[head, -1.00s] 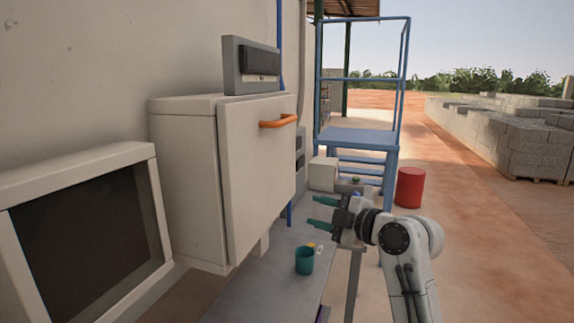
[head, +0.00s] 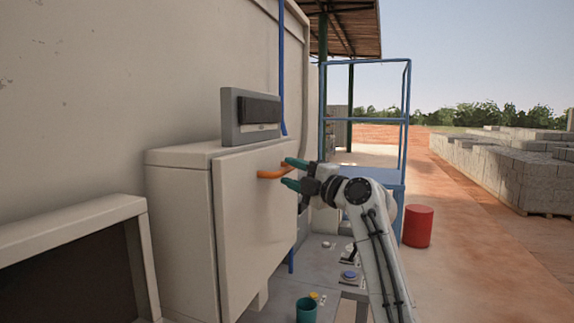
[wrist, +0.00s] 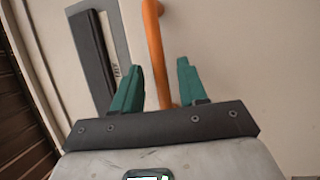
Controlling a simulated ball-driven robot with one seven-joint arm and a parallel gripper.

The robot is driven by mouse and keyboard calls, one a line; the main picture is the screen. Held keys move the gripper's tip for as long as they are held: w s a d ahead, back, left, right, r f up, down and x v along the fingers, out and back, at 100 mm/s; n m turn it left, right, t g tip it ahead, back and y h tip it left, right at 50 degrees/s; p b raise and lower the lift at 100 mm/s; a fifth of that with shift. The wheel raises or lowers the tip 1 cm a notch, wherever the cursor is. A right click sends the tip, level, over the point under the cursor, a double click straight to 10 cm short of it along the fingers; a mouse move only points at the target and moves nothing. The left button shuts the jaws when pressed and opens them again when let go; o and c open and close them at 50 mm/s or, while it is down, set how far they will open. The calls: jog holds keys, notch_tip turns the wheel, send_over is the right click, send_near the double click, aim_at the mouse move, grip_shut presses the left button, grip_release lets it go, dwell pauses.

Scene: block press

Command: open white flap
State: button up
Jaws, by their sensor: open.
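The white flap (head: 245,210) is the front door of a box on the wall, and it looks closed. An orange bar handle (head: 272,174) stands out near its top right. My gripper (head: 290,173) is at the right end of this handle, with its green fingers open. In the wrist view, the orange handle (wrist: 155,50) runs down between the two spread fingertips (wrist: 158,75). The fingers do not appear closed on it. The lower end of the handle is near the gripper's dark palm bar.
A grey box with a dark window (head: 251,115) sits above the flap. Below are a work surface with a teal cup (head: 306,310) and a blue button (head: 349,276). A red drum (head: 418,226) and a blue frame (head: 404,120) stand beyond my arm.

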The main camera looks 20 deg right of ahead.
jog(key=shift+x, duration=1.15)
grip_shut()
jog(key=shift+f, duration=0.1)
